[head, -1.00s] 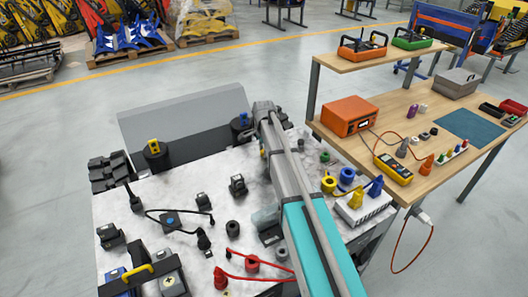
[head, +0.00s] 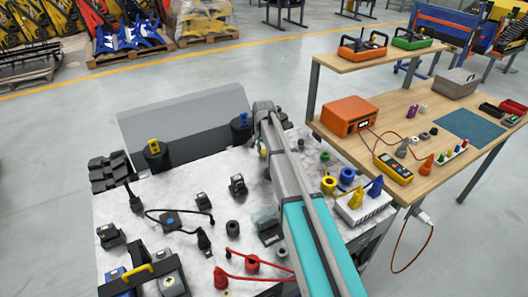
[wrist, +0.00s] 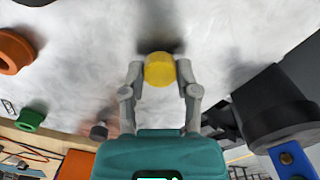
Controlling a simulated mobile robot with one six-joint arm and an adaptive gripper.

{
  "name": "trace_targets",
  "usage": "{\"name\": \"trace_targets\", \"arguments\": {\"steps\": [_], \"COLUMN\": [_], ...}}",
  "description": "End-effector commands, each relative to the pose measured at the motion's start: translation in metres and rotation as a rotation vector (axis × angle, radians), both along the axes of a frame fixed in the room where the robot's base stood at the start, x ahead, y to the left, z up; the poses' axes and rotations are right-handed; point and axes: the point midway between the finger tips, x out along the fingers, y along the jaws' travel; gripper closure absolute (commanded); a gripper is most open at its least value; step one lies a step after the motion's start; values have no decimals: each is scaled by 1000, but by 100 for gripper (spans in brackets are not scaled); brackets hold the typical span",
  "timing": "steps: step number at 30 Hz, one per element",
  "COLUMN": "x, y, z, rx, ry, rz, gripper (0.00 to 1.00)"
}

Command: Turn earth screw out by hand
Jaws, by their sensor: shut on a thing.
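The earth screw, seen as a round yellow knob (wrist: 160,69), is at the top centre of the wrist view, against the pale marbled panel. My gripper (wrist: 160,74) has one grey finger on each side of it, and both fingertips touch the knob. The knob's shaft and where it enters the panel are hidden. In the head view my arm reaches over the panel (head: 140,214) to its far side, and only a speck of yellow shows by the gripper.
In the wrist view a thick black cylinder (wrist: 272,108) stands close on the right. An orange ring (wrist: 14,52) and a green ring (wrist: 31,119) are on the left. In the head view, a wooden bench (head: 372,124) with instruments stands to the right.

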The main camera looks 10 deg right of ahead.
Motion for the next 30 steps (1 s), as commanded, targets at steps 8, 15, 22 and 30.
{"name": "trace_targets", "arguments": {"steps": [8, 15, 22, 30], "x": [0, -1, -1, -1], "y": [0, 0, 0, 0], "z": [0, 0, 0, 0], "rx": [0, 0, 0, 0], "ry": [1, 1, 1, 1], "rz": [208, 274, 273, 381], "gripper": [93, 93, 93, 93]}}
